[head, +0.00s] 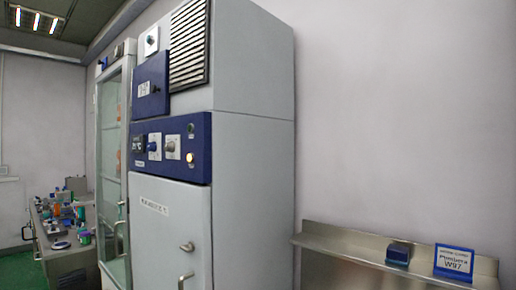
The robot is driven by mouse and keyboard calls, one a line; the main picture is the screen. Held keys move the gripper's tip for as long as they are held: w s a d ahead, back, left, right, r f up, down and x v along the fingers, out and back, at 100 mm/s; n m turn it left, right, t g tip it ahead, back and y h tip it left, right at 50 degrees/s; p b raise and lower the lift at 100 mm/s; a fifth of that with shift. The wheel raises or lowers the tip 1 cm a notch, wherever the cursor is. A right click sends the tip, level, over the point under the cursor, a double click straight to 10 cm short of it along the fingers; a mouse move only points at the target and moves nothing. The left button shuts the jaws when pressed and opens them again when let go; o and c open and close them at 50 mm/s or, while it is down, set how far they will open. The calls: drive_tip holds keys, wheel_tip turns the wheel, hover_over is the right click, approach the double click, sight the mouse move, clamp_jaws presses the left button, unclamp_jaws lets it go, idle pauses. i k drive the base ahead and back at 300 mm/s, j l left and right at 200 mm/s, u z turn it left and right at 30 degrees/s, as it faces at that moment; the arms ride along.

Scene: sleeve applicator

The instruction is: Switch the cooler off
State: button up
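A tall grey cabinet (252,170), which looks like the cooler, stands in the middle of the head view. It has a blue control panel (172,171) across its front. The panel carries a blue knob (152,146), a grey knob (170,147) on a light plate, a small dark display (138,143) and a lit orange-white lamp (191,158). A small dark button (191,128) sits above the lamp. The switch markings are too small to read. My gripper is not in view.
A glass-door cabinet (113,160) stands left of the grey one. A cluttered bench (70,262) is at far left. A metal shelf (330,240) at right holds a dark blue box (399,252) and a blue-framed sign (454,262).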

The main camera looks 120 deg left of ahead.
sight(169, 147)
drive_tip(key=u, duration=4.2)
